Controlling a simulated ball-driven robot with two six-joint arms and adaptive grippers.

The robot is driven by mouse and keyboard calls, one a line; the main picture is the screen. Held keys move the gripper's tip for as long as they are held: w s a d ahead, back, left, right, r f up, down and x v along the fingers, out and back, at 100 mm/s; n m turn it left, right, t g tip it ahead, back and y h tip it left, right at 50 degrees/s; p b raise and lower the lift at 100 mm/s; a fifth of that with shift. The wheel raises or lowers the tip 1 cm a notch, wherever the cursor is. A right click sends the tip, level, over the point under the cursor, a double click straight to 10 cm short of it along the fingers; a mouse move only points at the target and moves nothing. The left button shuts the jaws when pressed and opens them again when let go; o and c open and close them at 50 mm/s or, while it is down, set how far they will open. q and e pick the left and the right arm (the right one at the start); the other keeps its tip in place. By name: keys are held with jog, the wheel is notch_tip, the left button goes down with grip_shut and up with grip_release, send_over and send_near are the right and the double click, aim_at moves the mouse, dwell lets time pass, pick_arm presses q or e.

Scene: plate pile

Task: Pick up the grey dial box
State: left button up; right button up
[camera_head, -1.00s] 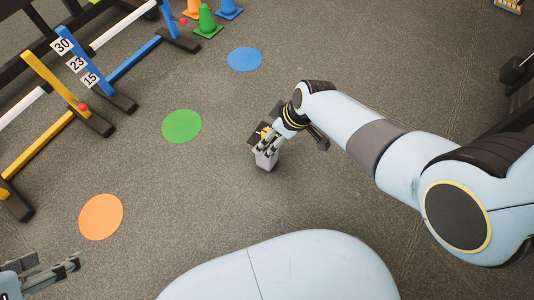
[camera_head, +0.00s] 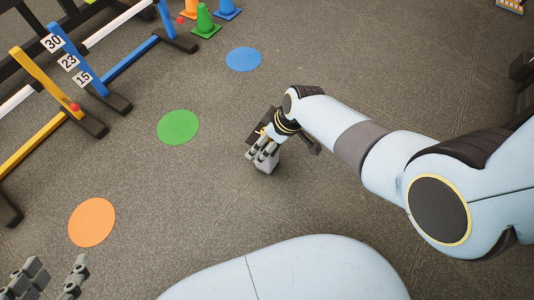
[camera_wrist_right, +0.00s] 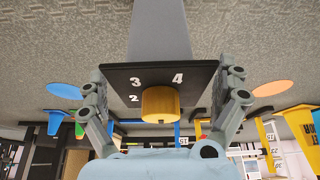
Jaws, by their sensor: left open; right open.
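The grey dial box (camera_head: 265,165) is small and stands on the floor near the middle of the head view, partly hidden by my right gripper (camera_head: 262,151). In the right wrist view, the box's grey body (camera_wrist_right: 160,38) shows at the top. Its black panel (camera_wrist_right: 190,82) carries white numbers and a yellow knob (camera_wrist_right: 161,105). My right gripper (camera_wrist_right: 160,80) is open there, with one finger on each side of the panel; contact cannot be told. My left gripper (camera_head: 53,272) is open and empty at the bottom left, far from the box.
Orange (camera_head: 91,222), green (camera_head: 178,128) and blue (camera_head: 243,59) discs lie on the floor left of the box. A rack with blue and yellow bars (camera_head: 35,145) and number cards stands at the left. Cones (camera_head: 206,22) stand at the top. The floor around the box is clear.

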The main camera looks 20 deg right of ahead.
jog(key=c, duration=1.6)
jog(key=shift+r, duration=0.15)
